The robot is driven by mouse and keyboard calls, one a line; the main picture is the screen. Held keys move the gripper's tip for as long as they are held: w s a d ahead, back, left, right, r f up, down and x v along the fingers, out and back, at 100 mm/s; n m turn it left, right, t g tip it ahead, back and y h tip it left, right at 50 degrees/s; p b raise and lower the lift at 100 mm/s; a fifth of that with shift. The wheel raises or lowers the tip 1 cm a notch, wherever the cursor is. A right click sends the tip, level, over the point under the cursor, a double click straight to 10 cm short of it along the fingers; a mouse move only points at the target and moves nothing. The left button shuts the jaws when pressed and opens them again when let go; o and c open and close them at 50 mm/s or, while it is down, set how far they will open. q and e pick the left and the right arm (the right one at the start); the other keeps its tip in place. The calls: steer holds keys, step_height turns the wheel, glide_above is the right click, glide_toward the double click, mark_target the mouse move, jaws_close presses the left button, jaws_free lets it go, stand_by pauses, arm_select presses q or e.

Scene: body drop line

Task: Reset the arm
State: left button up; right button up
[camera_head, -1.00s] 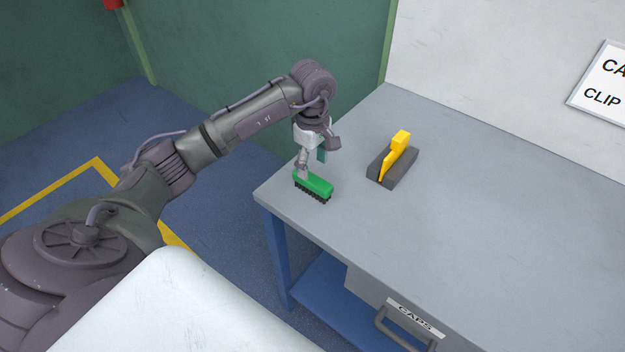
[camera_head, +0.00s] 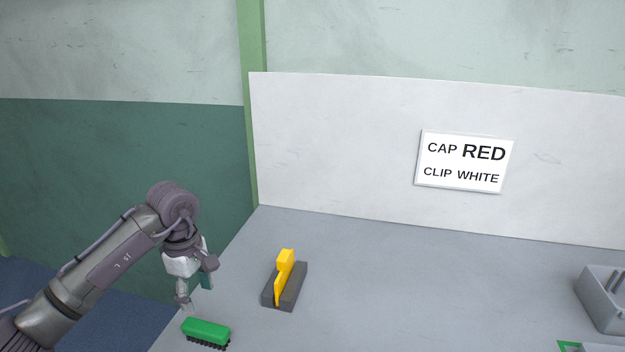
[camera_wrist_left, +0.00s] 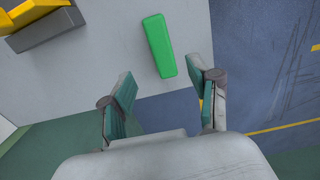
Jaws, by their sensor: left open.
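My left gripper (camera_head: 194,287) is open and empty above the left edge of the grey table. Its two fingers with teal pads also show apart in the left wrist view (camera_wrist_left: 163,98). A green brush (camera_head: 206,329) with dark bristles lies bristles down on the table, just below the gripper. It also shows in the left wrist view (camera_wrist_left: 160,46), beyond the fingertips and apart from them. My right gripper is not in view.
A yellow tool (camera_head: 284,270) stands in a dark grey holder (camera_head: 293,291) right of the gripper. A sign (camera_head: 464,162) on the back panel reads "CAP RED CLIP WHITE". A grey bin (camera_head: 604,303) is at the far right. The table's middle (camera_head: 430,290) is clear.

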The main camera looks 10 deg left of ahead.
arm_select(q)
steer(key=s+d+r+n+t+h, duration=0.15)
steer(key=d+h, duration=1.05)
steer(key=d, duration=1.2)
steer(key=s+d+r+n+t+h, duration=0.1)
steer(key=d+r+n+t+h, duration=0.4)
steer(key=r+n+t, duration=0.45)
steer(key=w+a+f+n+t+y, duration=0.15)
steer(key=a+n+t+y, duration=0.9)
steer(key=n, duration=1.25)
steer(key=s+a+f+n+g+y, duration=0.3)
steer(key=a+f+n+g+y, duration=0.1)
steer(key=f+n, duration=0.3)
steer(key=s+a+f+n+g+y, duration=0.2)
steer(key=a+f+n+g+y, duration=0.2)
steer(key=f+n, duration=0.25)
steer(key=s+d+f+n+g+h, duration=0.1)
steer(key=s+f+n+g, duration=0.2)
steer(key=s+f+g, duration=0.5)
steer(key=s+f+n+g+h, duration=0.1)
steer(key=s+f+n+g, duration=0.3)
steer(key=s, duration=0.9)
step_height(320, 180, down, 26)
steer(key=m, duration=0.2)
steer(key=s+a+f, duration=0.3)
steer(key=s+f, duration=1.4)
steer(key=shift+s+f+y, duration=0.15)
steer(key=shift+s+y, duration=0.05)
steer(key=shift+y, duration=0.15)
